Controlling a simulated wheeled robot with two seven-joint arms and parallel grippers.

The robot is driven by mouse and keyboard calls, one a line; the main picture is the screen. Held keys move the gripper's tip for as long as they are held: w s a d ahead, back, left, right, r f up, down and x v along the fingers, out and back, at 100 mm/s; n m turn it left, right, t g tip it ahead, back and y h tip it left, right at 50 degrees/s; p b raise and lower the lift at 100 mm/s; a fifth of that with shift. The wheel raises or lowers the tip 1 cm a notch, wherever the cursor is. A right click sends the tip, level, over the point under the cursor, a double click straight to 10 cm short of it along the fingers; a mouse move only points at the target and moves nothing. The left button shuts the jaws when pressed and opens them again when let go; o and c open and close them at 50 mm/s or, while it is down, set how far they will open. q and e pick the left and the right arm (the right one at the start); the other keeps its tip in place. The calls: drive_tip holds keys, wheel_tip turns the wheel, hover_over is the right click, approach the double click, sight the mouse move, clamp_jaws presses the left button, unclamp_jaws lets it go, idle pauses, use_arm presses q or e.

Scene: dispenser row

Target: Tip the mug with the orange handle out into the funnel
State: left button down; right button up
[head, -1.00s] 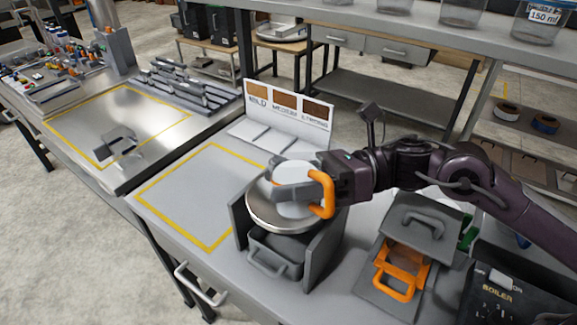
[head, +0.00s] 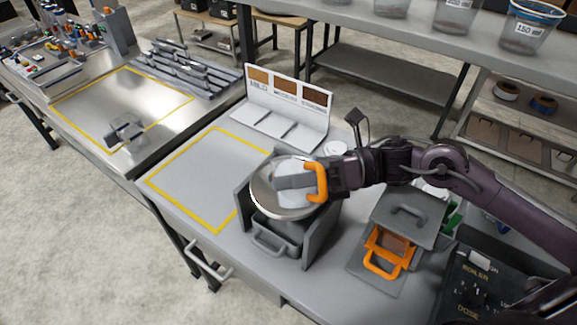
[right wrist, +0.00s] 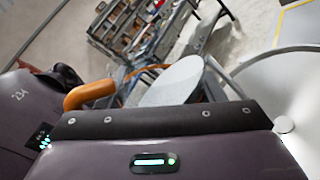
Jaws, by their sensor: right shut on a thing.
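The white mug (head: 291,166) with the orange handle (head: 321,182) is over the round metal funnel (head: 258,198). My right gripper (head: 297,182) is shut on the mug, its grey fingers across the white body. A smooth pale face of the mug points up and no open mouth shows, so it looks tipped well over. The right wrist view shows the same pale oval face of the mug (right wrist: 174,82) and its orange handle (right wrist: 90,95). The mug's mouth and any contents are hidden. My left gripper is not in view.
A grey stand (head: 322,222) carries the funnel, with a grey handled bin (head: 275,242) beneath. A sample board (head: 287,92) stands behind. A yellow-outlined area (head: 205,180) at left is clear. A grey box with an orange handled drawer (head: 383,262) stands at right.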

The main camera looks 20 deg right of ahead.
drive_tip(key=shift+w+f+m+p, duration=0.1)
drive_tip(key=shift+w+m+p, duration=0.05)
drive_tip(key=shift+m+p, duration=0.7)
drive_tip(key=shift+w+m+p, duration=0.15)
drive_tip(key=shift+m+p, duration=0.4)
drive_tip(key=shift+p, duration=0.6)
drive_tip(key=m, duration=0.1)
drive_tip(key=w+m+p, duration=0.1)
drive_tip(key=m, duration=0.1)
drive_tip(key=w+m, duration=0.1)
drive_tip(key=m, duration=0.1)
drive_tip(key=shift+w+d+f, duration=0.1)
drive_tip(key=shift+d+f, duration=0.05)
drive_tip(key=shift+w+m+p, duration=0.25)
drive_tip(key=shift+m+p, duration=0.25)
drive_tip(key=shift+m, duration=0.4)
drive_tip(key=m, duration=0.1)
drive_tip(key=m+p, duration=0.1)
drive_tip(key=m, duration=0.1)
drive_tip(key=shift+w+d+r, duration=0.1)
drive_tip(key=shift+w+r, duration=0.1)
drive_tip(key=shift+w, duration=0.2)
